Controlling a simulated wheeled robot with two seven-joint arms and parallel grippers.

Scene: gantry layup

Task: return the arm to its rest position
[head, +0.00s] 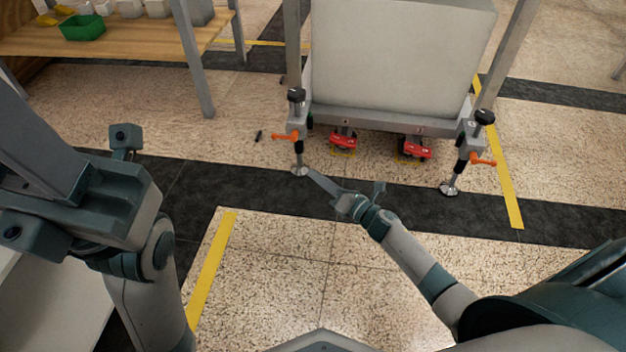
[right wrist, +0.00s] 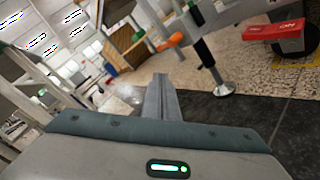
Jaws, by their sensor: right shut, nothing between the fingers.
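My right arm reaches forward from the lower right in the head view. Its gripper (head: 318,179) is shut and empty, low over the dark floor strip. Its fingertips look close to the left foot pad (head: 299,171) of the machine, but I cannot tell whether they touch. In the right wrist view the shut fingers (right wrist: 160,96) point ahead with nothing between them, and the foot pad (right wrist: 224,90) stands to their right. My left arm is folded at the left of the head view; its gripper fingers do not show.
A pale boxy machine (head: 400,62) stands ahead on a frame with red-pedalled casters (head: 416,148), orange handles (head: 482,162) and a right foot pad (head: 449,190). A wooden bench (head: 125,42) with a green bin (head: 82,27) is back left. The speckled floor in front is clear.

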